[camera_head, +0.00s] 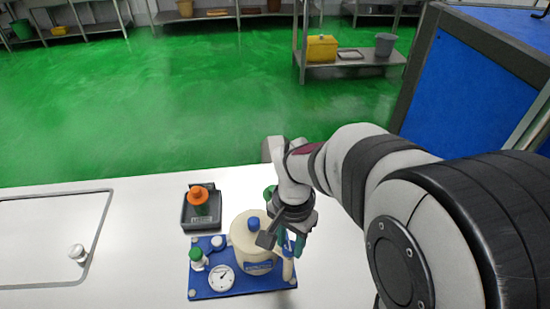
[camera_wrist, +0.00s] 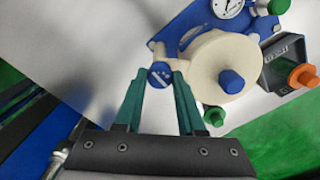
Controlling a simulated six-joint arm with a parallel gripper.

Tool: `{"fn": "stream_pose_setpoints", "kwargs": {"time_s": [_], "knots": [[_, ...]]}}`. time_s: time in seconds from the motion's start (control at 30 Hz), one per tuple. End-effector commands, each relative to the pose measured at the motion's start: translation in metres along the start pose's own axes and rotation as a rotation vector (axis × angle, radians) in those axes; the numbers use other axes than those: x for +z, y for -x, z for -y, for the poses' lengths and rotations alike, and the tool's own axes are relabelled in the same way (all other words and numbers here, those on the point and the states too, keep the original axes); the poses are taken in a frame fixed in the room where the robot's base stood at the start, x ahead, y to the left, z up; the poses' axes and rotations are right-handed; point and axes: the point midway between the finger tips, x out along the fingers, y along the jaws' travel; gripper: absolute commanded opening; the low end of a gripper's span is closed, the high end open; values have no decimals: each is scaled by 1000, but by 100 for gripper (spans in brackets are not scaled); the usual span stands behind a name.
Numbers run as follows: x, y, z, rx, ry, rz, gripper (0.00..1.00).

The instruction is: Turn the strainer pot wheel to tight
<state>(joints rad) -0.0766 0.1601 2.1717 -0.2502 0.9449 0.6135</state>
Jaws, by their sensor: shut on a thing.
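The strainer pot (camera_head: 245,242) is a cream, round-lidded pot with a blue knob on top, standing on a blue base plate (camera_head: 205,293). It also shows in the wrist view (camera_wrist: 205,65). At its side, a blue round wheel (camera_wrist: 160,74) with a pale mark on its face sits on a cream stem. My gripper (camera_wrist: 160,78) has green fingers, one on each side of this wheel, and is shut on it. In the head view my gripper (camera_head: 291,243) is at the pot's right side and partly hides the wheel and stem. The wheel's exact turn is hard to read.
A round gauge (camera_head: 221,278) and a green-capped valve (camera_head: 196,256) stand left of the pot. A dark box with an orange knob (camera_head: 198,194) is behind them. A small green knob (camera_wrist: 214,116) is close to my fingers.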

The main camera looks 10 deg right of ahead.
Motion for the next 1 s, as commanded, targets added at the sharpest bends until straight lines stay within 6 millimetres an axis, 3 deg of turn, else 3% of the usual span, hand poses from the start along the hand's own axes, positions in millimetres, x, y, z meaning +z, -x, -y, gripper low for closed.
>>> {"fn": "stream_pose_setpoints", "kwargs": {"time_s": [0.47,0.5,0.67,1.0], "knots": [[0,1,0,-2,-16,-1,0],[0,1,0,-2,-15,-1,40],[0,0,0,-1,-15,-1,69],[0,5,0,-2,-13,-1,69]]}}
